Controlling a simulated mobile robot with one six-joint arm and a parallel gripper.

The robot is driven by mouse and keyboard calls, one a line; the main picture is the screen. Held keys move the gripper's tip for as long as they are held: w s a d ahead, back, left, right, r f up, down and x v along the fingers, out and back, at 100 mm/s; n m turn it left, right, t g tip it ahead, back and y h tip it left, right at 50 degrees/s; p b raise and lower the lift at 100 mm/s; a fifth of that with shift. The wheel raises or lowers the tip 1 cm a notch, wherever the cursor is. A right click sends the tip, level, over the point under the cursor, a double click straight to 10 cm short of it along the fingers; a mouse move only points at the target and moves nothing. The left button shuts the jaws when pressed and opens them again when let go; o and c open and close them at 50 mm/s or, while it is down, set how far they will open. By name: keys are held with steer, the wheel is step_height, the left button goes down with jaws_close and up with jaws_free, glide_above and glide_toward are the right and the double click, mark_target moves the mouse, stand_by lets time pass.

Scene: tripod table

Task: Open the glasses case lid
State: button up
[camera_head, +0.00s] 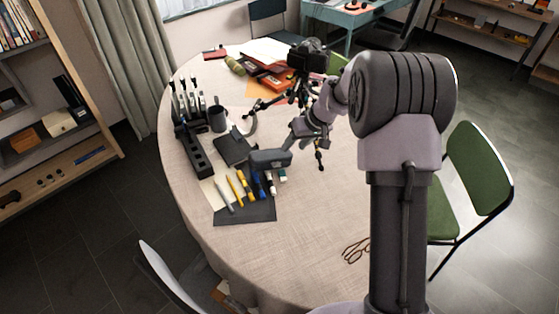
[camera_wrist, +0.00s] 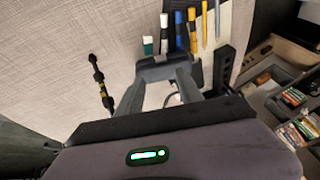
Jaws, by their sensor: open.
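The glasses case (camera_head: 270,159) is a small dark grey box on the round table, behind the pens. Its lid looks closed, though the seam is too small to see clearly. My gripper (camera_head: 287,146) reaches down to the case from the right rear and hides part of it. In the wrist view the two grey fingers of my gripper (camera_wrist: 165,78) stand apart. The grey case (camera_wrist: 165,68) lies at their tips, partly covered by them. I cannot tell whether the fingers touch it.
Several pens and markers (camera_head: 240,187) lie in front of the case on a dark mat (camera_head: 245,214). A black rack (camera_head: 196,153), a mug (camera_head: 218,119) and a dark box (camera_head: 234,150) stand left. A camera tripod (camera_head: 300,90) is behind.

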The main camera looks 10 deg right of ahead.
mark_target(278, 165)
steer(key=b+x, duration=0.3)
steer(key=x, duration=1)
steer(key=shift+a+f, duration=0.15)
jaws_close()
stand_by(0.7)
